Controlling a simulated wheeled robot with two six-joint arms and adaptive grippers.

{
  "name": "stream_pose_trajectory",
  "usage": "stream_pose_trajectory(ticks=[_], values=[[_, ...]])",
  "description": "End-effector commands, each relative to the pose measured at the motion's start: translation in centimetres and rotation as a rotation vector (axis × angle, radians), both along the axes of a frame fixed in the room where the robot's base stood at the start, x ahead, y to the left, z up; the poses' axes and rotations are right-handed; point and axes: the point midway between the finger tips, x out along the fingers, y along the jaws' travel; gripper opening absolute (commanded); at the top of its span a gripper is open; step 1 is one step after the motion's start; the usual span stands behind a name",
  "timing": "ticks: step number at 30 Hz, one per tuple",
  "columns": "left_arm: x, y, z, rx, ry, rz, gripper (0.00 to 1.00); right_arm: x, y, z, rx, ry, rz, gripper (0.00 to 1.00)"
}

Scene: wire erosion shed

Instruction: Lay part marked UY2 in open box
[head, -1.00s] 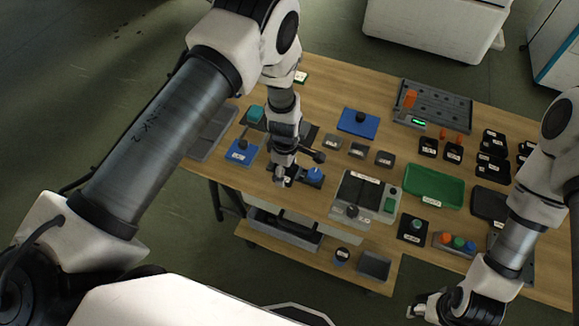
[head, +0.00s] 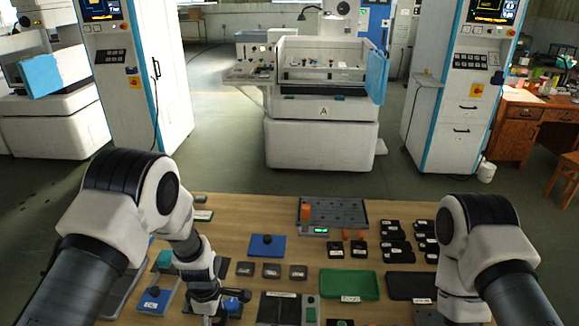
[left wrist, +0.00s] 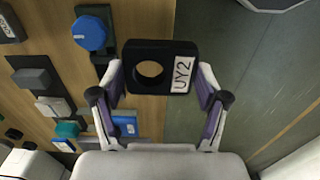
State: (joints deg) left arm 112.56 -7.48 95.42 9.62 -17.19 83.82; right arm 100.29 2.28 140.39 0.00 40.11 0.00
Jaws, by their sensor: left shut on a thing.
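The part marked UY2 (left wrist: 172,62) is a black block with a round hole and a white label, seen in the left wrist view. My left gripper (left wrist: 158,88) is shut on it, with one finger on each side. In the head view my left gripper (head: 212,316) is at the bottom edge, over the table's near left part; the part is not clear there. My right arm is at the right and its gripper is out of the picture.
On the wooden table (head: 250,218) are a blue plate (head: 266,246), several small dark blocks, a grey rack (head: 345,212) and several black holders at the right. A blue knob (left wrist: 90,32) stands close to the held part. Machines stand beyond the table.

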Motion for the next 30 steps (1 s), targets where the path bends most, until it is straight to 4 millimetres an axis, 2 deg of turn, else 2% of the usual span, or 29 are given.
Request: stream_pose_trajectory(ticks=[1, 4, 12, 17, 22, 25, 30], values=[[1.2, 0.0, 0.2, 0.000, -0.010, -0.004, 0.08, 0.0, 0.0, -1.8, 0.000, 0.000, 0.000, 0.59], [2.2, 0.0, 2.0, 0.001, -0.007, -0.075, 0.08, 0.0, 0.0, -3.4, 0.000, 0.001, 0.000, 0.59], [1.6, 0.0, 4.9, 0.002, -0.001, -0.509, 0.08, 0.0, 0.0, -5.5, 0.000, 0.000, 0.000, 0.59], [-0.2, 0.0, 5.6, 0.002, 0.001, -0.879, 0.08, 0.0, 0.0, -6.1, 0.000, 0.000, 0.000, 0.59], [-2.3, 0.0, 5.4, 0.002, 0.002, -1.265, 0.08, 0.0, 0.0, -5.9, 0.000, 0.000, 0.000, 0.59], [-2.6, 0.0, 5.4, 0.003, 0.000, -1.412, 0.08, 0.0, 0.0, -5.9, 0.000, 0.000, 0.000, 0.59], [-2.7, -0.1, 5.3, 0.003, 0.000, -1.505, 0.08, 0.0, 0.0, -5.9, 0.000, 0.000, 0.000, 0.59]])
